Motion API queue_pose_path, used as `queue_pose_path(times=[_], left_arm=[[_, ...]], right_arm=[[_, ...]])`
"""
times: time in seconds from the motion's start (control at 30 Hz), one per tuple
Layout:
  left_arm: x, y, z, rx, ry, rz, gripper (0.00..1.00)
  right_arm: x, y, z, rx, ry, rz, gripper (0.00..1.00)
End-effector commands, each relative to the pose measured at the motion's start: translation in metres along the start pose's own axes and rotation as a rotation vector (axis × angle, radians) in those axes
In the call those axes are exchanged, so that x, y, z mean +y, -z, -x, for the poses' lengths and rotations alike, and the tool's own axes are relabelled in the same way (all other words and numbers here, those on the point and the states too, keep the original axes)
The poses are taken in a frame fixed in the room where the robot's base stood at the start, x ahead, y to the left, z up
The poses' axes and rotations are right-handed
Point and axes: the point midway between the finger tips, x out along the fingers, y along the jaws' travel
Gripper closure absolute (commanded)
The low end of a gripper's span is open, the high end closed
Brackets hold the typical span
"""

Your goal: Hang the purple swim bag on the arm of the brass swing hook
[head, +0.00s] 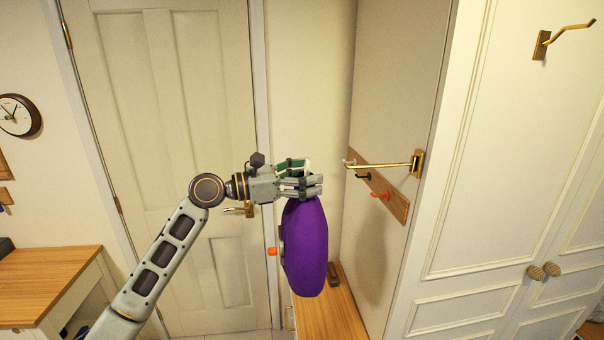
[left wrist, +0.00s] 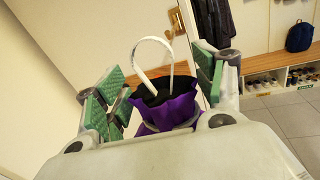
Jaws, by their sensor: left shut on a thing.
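The purple swim bag (head: 306,250) hangs upright below my left gripper (head: 305,180) in the head view. The gripper is shut on its top. In the left wrist view, the bag's purple gathered mouth (left wrist: 181,108) sits between the green finger pads, and a white loop handle (left wrist: 150,42) stands up from it. A brass hook (head: 385,165) has its arm pointing left from a plate on the panel edge, right of the gripper and apart from it. A second brass hook (head: 570,33) is on the white cupboard at upper right. My right gripper is not in view.
A wooden rail (head: 395,204) with a black and a red hook is on the side panel behind the brass arm. A wooden bench (head: 325,312) lies below the bag. A white door (head: 165,100) is behind my arm. Open air lies between bag and hook.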

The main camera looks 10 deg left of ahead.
Motion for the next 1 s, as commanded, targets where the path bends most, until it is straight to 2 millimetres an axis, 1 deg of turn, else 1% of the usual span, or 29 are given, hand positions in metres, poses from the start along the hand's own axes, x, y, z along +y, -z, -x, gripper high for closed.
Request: queue_pose_path(times=[0.03, 0.17, 0.57, 1.0], left_arm=[[0.0, -0.003, -0.002, -0.003, 0.0, -0.001, 0.98], [-0.002, -0.003, -0.007, -0.003, 0.0, -0.001, 0.98], [-0.004, -0.001, -0.023, -0.004, 0.0, -0.002, 0.98], [-0.008, 0.0, -0.041, -0.003, 0.0, -0.002, 0.98]], right_arm=[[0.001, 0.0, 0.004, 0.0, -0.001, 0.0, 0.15], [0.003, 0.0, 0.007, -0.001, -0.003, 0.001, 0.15], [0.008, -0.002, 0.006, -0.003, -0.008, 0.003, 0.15], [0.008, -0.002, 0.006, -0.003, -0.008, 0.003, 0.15]])
